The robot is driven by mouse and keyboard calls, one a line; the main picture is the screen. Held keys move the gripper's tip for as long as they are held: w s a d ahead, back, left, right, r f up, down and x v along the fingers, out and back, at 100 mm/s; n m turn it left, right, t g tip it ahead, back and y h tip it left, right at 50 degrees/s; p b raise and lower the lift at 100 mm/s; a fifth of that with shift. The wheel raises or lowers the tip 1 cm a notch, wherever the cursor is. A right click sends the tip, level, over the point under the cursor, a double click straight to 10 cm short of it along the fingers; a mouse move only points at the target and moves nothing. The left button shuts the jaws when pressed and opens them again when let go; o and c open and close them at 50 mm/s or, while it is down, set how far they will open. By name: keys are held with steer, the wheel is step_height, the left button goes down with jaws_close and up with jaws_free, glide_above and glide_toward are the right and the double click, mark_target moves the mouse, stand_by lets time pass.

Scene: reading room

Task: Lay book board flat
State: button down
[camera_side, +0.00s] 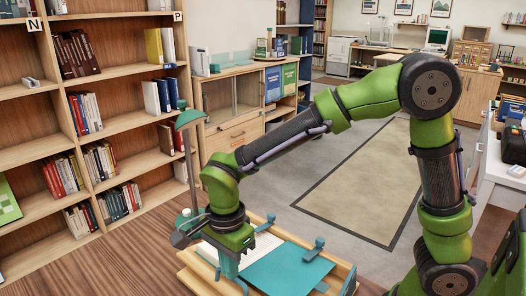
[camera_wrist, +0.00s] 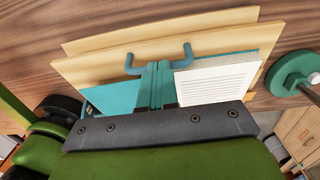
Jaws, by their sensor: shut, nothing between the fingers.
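An open book lies on a wooden stand (camera_side: 345,272) at the bottom of the side view. Its teal book board (camera_side: 290,272) extends to the right of the white page (camera_side: 262,247). In the wrist view the board (camera_wrist: 110,97) is left of my fingers and the page (camera_wrist: 220,80) is right of them. The board looks low and nearly level, but I cannot tell if it lies fully flat. My gripper (camera_side: 229,264) points down at the book's left part, shut and empty. In the wrist view its fingertips (camera_wrist: 157,66) cover the middle of the book; contact is unclear.
Teal holders stand on the stand's edge, one (camera_side: 316,248) at the right and two hooks, (camera_wrist: 130,64) and (camera_wrist: 187,56), in the wrist view. A green lamp (camera_side: 189,117) stands just left of my gripper. Bookshelves (camera_side: 100,130) fill the left; open floor with a rug (camera_side: 365,190) lies behind.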

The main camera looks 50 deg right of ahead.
mark_target(224, 294)
steer(key=f, duration=0.1)
steer(key=a+f+h, duration=0.1)
steer(key=shift+a+f, duration=0.25)
steer(key=shift+f, duration=0.15)
steer(key=shift+a+f+h, duration=0.2)
steer(key=shift+f+h, duration=0.25)
steer(key=shift+f, duration=0.2)
steer(key=shift+a+f+h, duration=0.2)
steer(key=shift+f+h, duration=0.25)
steer(key=shift+f, duration=0.2)
steer(key=shift+s+a+f, duration=0.15)
steer(key=shift+f, duration=0.25)
steer(key=shift+a, duration=0.1)
steer(key=d+v, duration=0.1)
steer(key=v, duration=1.4)
steer(key=shift+w+r, duration=0.2)
steer(key=shift+w, duration=0.1)
